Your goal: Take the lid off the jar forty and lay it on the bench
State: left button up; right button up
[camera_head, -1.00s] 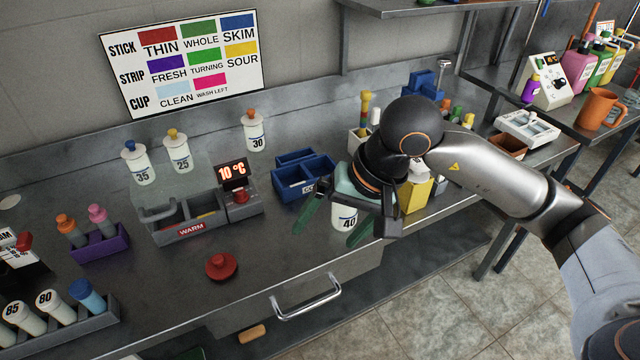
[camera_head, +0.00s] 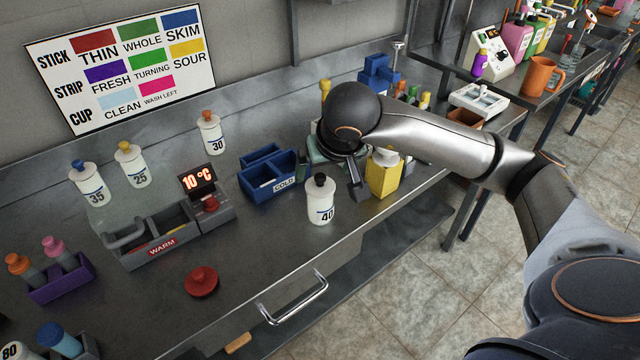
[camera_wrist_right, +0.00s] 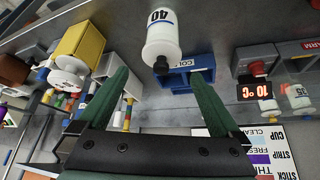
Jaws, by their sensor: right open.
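Jar forty (camera_head: 320,207) is a white bottle marked 40, upright on the steel bench (camera_head: 255,250) near its front edge. Its black knobbed lid (camera_head: 320,181) is on top. The right wrist view shows the jar (camera_wrist_right: 162,40) and its lid (camera_wrist_right: 161,66) ahead of and roughly between the green fingers. My right gripper (camera_wrist_right: 158,78) is open and empty. In the head view it is beside and behind the jar, apart from it, and its fingers are partly hidden by the wrist. My left gripper is not in view.
The grey WARM bath (camera_head: 160,250) is further left. Bench is clear in front of it.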

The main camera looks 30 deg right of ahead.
aim_at(320, 176)
jog(key=x, duration=0.5)
jog(key=shift+w+p, duration=0.1)
jog(key=shift+p, duration=0.2)
jog(key=shift+c, duration=0.4)
jog(key=c, duration=1.2)
jog(key=shift+o, duration=0.2)
jog(key=shift+r, duration=0.15)
